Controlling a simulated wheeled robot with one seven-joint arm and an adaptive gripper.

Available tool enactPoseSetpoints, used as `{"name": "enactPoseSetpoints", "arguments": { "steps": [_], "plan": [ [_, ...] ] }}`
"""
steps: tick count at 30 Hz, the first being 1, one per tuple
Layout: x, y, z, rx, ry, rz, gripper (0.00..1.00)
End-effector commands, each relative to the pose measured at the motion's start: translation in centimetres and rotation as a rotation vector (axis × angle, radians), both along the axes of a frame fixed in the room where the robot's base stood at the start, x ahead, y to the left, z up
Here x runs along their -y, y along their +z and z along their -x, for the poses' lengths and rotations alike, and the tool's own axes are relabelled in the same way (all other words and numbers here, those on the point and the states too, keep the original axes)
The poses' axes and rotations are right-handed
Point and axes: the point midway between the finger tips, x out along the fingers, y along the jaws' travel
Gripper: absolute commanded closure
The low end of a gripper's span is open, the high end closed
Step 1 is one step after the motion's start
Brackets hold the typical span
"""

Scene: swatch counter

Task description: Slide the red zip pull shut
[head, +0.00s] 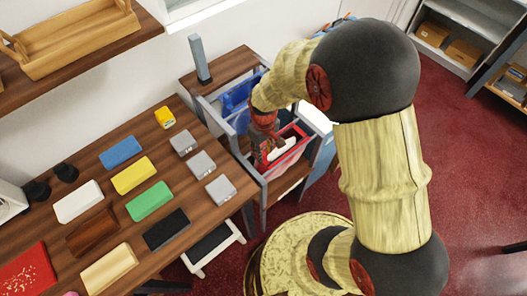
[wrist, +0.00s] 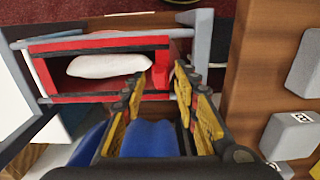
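A red open-topped pouch or bin (wrist: 160,70) with dark strips along its long edges hangs in a grey frame. It also shows in the head view (head: 299,132). A white soft-looking item (wrist: 110,65) lies inside it. I cannot make out a separate red zip pull in either view. My gripper (wrist: 160,80) is open, with its yellow-padded fingers apart and nothing visible held between them. Its fingertips appear close to the red pouch's near edge; I cannot tell whether they touch. In the head view, my gripper (head: 263,160) is over the frame, partly hiding the pouch.
A blue bin (head: 236,96) hangs beside the red pouch, and blue (wrist: 150,135) shows beneath my fingers. The grey frame rail (wrist: 205,60) borders the pouch. The wooden counter (head: 185,232) holds several coloured blocks and grey boxes. A grey post (head: 199,60) stands behind.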

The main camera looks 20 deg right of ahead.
Motion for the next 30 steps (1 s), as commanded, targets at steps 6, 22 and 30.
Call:
{"name": "enactPoseSetpoints", "arguments": {
  "steps": [6,22,30],
  "plan": [
    [0.0,0.04,0.0,0.0,0.0,0.0,0.72],
    [0.0,0.05,0.02,0.0,0.0,0.0,1.0],
    [0.0,0.05,0.02,-0.001,0.0,0.0,1.0]
  ]
}}
